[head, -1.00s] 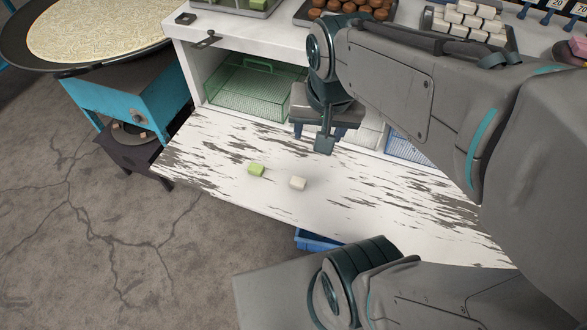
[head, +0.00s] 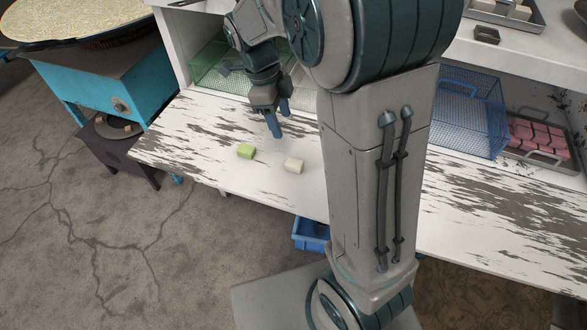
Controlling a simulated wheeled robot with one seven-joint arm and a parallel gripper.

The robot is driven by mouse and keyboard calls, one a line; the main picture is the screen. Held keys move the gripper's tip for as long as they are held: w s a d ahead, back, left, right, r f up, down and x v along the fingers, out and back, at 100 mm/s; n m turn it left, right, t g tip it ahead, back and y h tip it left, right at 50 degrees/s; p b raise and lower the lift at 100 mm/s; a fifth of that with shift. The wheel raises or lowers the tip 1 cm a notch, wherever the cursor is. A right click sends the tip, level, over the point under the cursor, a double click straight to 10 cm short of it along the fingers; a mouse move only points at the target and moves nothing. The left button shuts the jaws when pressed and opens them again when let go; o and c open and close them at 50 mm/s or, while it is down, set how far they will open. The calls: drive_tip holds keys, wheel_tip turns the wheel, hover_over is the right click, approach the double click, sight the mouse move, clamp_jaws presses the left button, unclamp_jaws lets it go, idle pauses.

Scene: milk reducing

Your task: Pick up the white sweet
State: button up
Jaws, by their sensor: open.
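The white sweet (head: 294,165) is a small off-white block lying on the worn white counter (head: 200,150). A green sweet (head: 246,151) of like size lies a little to its left, apart from it. My gripper (head: 279,130) is above the counter, just behind the two sweets, with its blue-grey fingers pointing down. It is open and holds nothing. Its fingertips are slightly up and left of the white sweet in the picture and do not touch it.
A green wire basket (head: 208,70) stands behind on the shelf. A blue wire basket (head: 468,112) and a tray of pink sweets (head: 537,138) stand at the right. A blue crate (head: 310,236) is below the counter edge. My arm covers the middle right.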

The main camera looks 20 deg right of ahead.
drive_tip(key=f+m, duration=0.1)
drive_tip(key=f, duration=0.1)
hover_over(294, 162)
drive_tip(key=a, duration=0.1)
drive_tip(key=f, duration=0.5)
drive_tip(key=f+b, duration=0.1)
drive_tip(key=f, duration=0.2)
drive_tip(key=shift+w+a+f, duration=0.1)
drive_tip(key=shift+w, duration=0.2)
drive_tip(key=shift+x, duration=2.3)
drive_tip(key=c, duration=1.1)
